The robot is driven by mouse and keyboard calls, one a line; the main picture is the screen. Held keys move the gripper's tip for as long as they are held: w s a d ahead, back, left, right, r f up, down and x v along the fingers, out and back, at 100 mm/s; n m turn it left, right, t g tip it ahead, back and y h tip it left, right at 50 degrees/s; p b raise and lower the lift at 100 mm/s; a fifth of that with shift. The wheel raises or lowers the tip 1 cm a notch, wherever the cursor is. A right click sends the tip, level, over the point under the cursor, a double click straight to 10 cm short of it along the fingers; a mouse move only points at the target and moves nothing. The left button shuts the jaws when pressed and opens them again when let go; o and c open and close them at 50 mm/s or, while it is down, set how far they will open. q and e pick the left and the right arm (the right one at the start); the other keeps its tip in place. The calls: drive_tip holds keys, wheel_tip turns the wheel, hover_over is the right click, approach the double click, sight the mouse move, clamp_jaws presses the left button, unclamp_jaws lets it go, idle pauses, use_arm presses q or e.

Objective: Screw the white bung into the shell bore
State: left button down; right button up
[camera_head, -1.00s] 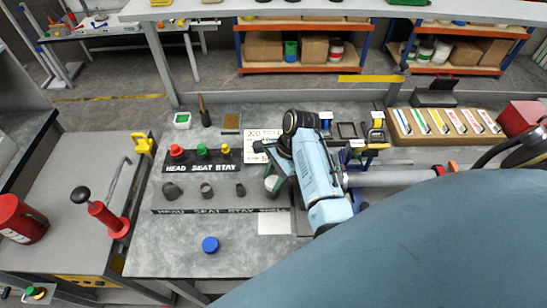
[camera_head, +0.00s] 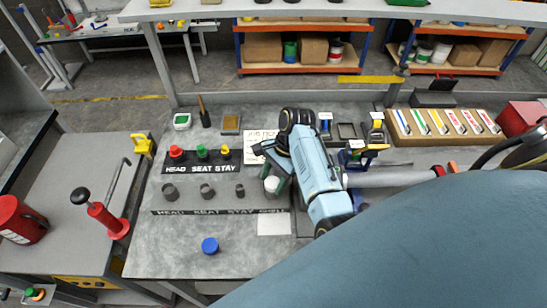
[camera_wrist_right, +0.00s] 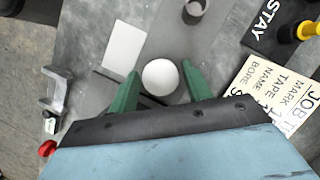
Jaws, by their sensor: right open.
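The white bung (camera_head: 272,184) shows as a round white top at the right end of the row of grey shells on the bench; in the right wrist view it (camera_wrist_right: 160,77) is a plain white disc. My right gripper (camera_head: 276,179) is over it, with its green fingers on either side. In the right wrist view the fingers (camera_wrist_right: 161,68) are apart, with gaps beside the bung. The bung hides the bore beneath, so I cannot tell how deep it sits. My left gripper is not in view.
Three grey open shells (camera_head: 206,191) stand left of the bung. Behind them is a black rack (camera_head: 202,168) with red, green and yellow plugs. A blue cap (camera_head: 210,245) lies near the front edge. A white card (camera_head: 273,225) lies in front of the bung.

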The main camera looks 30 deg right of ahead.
drive_tip(key=n+g, duration=0.1)
drive_tip(key=n, duration=0.2)
drive_tip(key=n+g, duration=0.1)
drive_tip(key=n, duration=0.2)
drive_tip(key=shift+w+h, duration=0.1)
drive_tip(key=shift+h, duration=0.3)
drive_tip(key=n+h, duration=0.1)
drive_tip(key=n, duration=0.2)
drive_tip(key=n+g, duration=0.1)
drive_tip(key=n, duration=0.1)
drive_tip(key=shift+a+n+g+h, duration=0.1)
drive_tip(key=shift+n+g+h, duration=0.2)
drive_tip(key=shift+n+h, duration=0.1)
drive_tip(key=n+h, duration=0.2)
drive_tip(key=n, duration=0.4)
drive_tip(key=shift+a, duration=0.1)
drive_tip(key=n+h, duration=0.1)
drive_tip(key=n, duration=0.2)
drive_tip(key=n+h, duration=0.1)
drive_tip(key=n, duration=0.2)
drive_tip(key=shift+a+n+h, duration=0.1)
drive_tip(key=shift+n+h, duration=0.2)
drive_tip(key=shift+c, duration=0.4)
drive_tip(key=c, duration=0.7)
drive_tip(key=m+y, duration=0.1)
drive_tip(key=m, duration=0.3)
drive_tip(key=shift+y, duration=0.3)
drive_tip(key=shift+m, duration=0.3)
